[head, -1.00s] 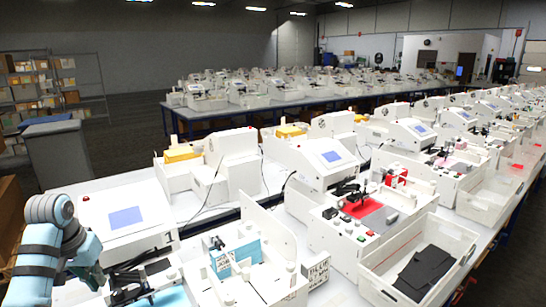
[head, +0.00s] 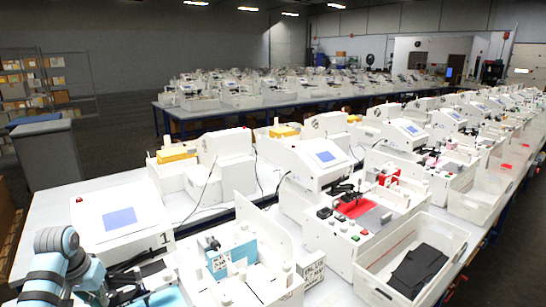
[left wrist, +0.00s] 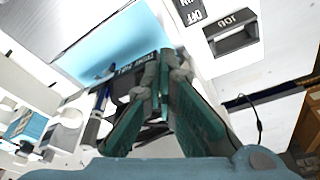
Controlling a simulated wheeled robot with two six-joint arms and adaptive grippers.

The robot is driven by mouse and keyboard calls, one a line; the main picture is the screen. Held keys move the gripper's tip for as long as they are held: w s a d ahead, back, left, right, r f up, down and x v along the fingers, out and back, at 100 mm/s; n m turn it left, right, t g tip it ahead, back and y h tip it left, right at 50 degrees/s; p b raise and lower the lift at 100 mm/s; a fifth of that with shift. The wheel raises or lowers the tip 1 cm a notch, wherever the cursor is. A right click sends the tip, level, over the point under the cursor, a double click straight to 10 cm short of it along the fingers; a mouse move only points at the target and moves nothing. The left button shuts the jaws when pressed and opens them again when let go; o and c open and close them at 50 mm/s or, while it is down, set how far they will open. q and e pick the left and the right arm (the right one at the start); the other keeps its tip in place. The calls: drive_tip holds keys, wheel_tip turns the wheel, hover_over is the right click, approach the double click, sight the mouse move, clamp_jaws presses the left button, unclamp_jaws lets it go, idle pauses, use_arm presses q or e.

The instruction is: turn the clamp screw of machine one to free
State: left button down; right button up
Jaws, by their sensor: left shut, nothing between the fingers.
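Machine one (head: 85,208), a white plotter with a blue screen and a "1" on its side, stands at the lower left of the head view. Its dark pen carriage (head: 130,272) is above a light blue sheet (head: 165,298). In the left wrist view, the blue sheet (left wrist: 105,48) lies behind a dark carriage block (left wrist: 140,64) with white lettering, partly unreadable. A blue pen (left wrist: 101,98) stands beside it. My left gripper (left wrist: 163,62) is shut and empty, its tips right at the block. The fingers hide the clamp screw; I cannot tell contact or its position.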

use_arm(q)
drive_tip(key=shift+w+d+r, duration=0.15)
drive_tip(key=shift+d+r, duration=0.05)
idle(0.5)
drive_tip(key=shift+d, duration=0.3)
drive_tip(key=shift+d+f, duration=0.15)
drive_tip(key=shift+d, duration=0.4)
idle(0.5)
wheel_tip(320, 180, up, 6)
drive_tip(key=shift+s+d, duration=0.2)
drive_tip(key=shift+s, duration=0.1)
idle(0.4)
